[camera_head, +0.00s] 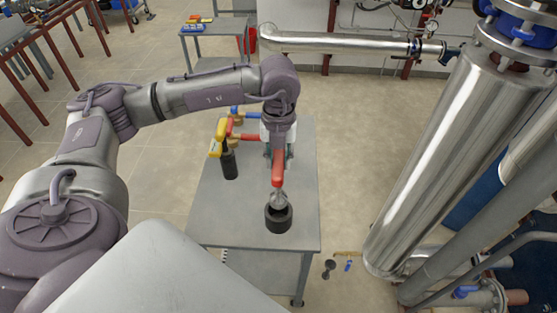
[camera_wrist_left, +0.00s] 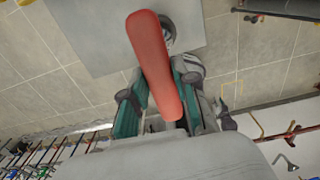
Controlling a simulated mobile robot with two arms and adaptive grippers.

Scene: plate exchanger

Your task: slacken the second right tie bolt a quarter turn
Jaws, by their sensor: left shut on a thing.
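My left gripper (camera_head: 278,152) is shut on a red-handled tool (camera_head: 278,170) above the grey table. The tool's metal end points down, at or just above a black round holder (camera_head: 278,218); I cannot tell whether it is inside the opening. In the left wrist view, the red handle (camera_wrist_left: 155,62) lies between the teal-padded fingers of my left gripper (camera_wrist_left: 160,100) and hides part of them. No tie bolt can be made out in either view. My right gripper is not in view.
The grey table (camera_head: 215,205) also bears a black holder (camera_head: 230,165) with a yellow-handled tool, and blue- and red-handled tools behind. A large steel cylinder (camera_head: 440,150) with pipes stands at right. A second small table (camera_head: 215,52) is behind. Floor between is clear.

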